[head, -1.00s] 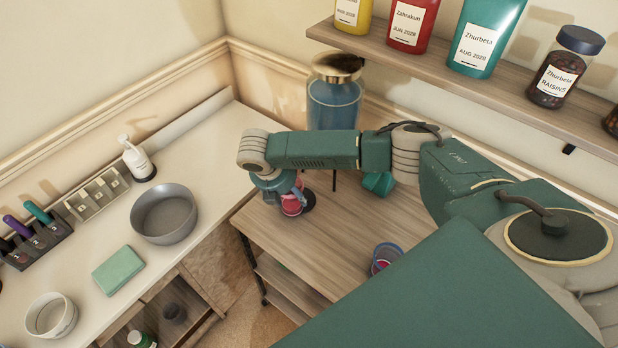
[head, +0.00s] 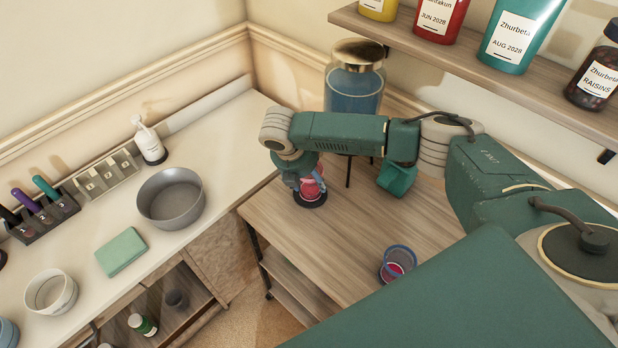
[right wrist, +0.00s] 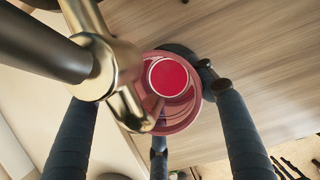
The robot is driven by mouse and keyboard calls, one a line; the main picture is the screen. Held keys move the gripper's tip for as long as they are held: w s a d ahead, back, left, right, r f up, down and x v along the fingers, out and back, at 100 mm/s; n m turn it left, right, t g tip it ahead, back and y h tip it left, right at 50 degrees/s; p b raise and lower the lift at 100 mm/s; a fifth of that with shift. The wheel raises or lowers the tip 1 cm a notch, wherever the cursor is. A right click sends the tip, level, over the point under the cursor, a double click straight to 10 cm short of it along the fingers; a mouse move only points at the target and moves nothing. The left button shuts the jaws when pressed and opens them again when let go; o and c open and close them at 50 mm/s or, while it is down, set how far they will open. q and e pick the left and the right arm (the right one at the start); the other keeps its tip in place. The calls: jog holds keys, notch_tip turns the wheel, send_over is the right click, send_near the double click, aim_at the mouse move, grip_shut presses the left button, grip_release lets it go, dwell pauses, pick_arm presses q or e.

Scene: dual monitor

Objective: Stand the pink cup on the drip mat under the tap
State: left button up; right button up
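The pink cup (head: 315,184) is upright at my right gripper (head: 301,181), over the dark round drip mat (head: 310,202) on the wooden table. In the right wrist view I look down into the cup (right wrist: 185,115), with a red disc inside it. The fingers of my right gripper (right wrist: 158,100) stand around the cup; one fingertip is at its right side, and the left fingertip is hidden behind the brass tap (right wrist: 128,105). The tap overlaps the cup's left rim. I cannot tell whether the cup's base touches the mat. My left gripper is out of view.
A blue glass dispenser (head: 352,93) with a brass lid stands on dark legs behind my right arm. A blue-rimmed cup (head: 398,262) stands near the table's front. The white counter (head: 105,225) at left holds a grey bowl (head: 170,198). A shelf (head: 480,82) with containers hangs above.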

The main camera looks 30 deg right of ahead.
jog(key=o, duration=0.4)
jog(key=shift+d, duration=0.1)
jog(key=shift+r, duration=0.15)
jog(key=b+v, duration=0.1)
jog(key=v, duration=1.1)
jog(key=shift+s+r, duration=0.1)
